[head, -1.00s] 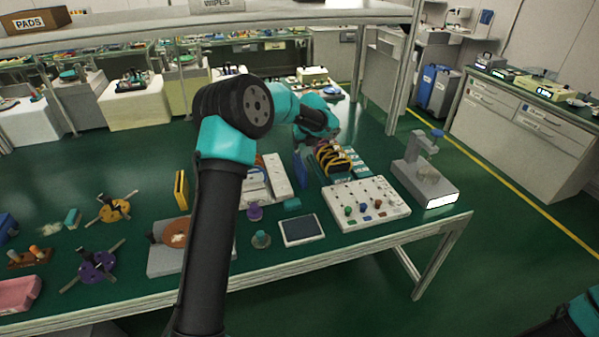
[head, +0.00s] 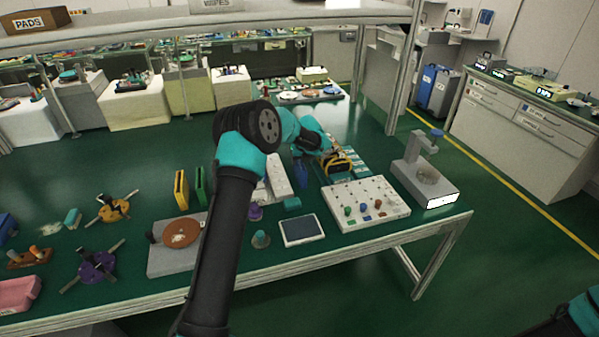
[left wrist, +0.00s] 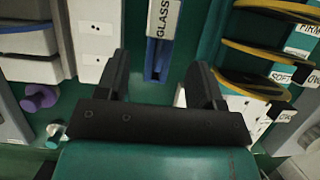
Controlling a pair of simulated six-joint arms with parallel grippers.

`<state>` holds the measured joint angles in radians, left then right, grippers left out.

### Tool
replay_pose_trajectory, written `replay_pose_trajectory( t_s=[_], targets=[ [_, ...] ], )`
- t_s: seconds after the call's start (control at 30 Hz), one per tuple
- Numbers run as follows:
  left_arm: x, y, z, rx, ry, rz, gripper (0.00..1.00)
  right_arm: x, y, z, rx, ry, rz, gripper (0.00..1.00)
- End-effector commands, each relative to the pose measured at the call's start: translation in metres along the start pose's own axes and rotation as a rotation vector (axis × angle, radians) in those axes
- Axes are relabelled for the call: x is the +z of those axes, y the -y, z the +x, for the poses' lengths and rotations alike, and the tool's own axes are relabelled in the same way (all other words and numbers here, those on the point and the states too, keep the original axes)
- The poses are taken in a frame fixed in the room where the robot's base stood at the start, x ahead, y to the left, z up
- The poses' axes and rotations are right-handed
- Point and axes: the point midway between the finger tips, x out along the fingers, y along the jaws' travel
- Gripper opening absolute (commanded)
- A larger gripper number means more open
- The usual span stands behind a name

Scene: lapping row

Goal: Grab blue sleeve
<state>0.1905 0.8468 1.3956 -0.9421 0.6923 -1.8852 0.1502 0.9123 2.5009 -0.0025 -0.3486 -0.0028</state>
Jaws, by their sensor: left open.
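The blue sleeve (head: 301,173) stands upright on the bench, just left of the rack of yellow-edged discs. In the left wrist view a blue sleeve with a white GLASS label (left wrist: 151,61) shows between and beyond my fingers. My left gripper (left wrist: 160,82) is open and empty, one finger to each side of the sleeve in that view and apart from it. In the head view my left gripper (head: 328,156) is above the disc rack, close to the sleeve; its fingertips are hard to make out there.
The disc rack (left wrist: 255,60) is close on the right in the left wrist view. White blocks (left wrist: 94,30) lie to the left. A yellow sleeve (head: 181,189) and a green sleeve (head: 200,187) stand farther left. A white peg board (head: 366,203) lies in front.

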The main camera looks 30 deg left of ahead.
Motion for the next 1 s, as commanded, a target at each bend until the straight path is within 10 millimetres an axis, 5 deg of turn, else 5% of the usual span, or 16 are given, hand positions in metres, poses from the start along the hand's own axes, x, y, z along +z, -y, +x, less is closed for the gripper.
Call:
replay_pose_trajectory(
  t_s=[0.5, 1.0],
  targets=[
    [0.001, 0.001, 0.050, -0.001, -0.002, 0.000, 0.62, 0.000, 0.000, 0.000, 0.000, 0.000, 0.000, 0.56],
    [0.001, 0.001, 0.052, -0.001, -0.001, 0.000, 0.62, 0.000, 0.000, 0.000, 0.000, 0.000, 0.000, 0.56]
  ],
)
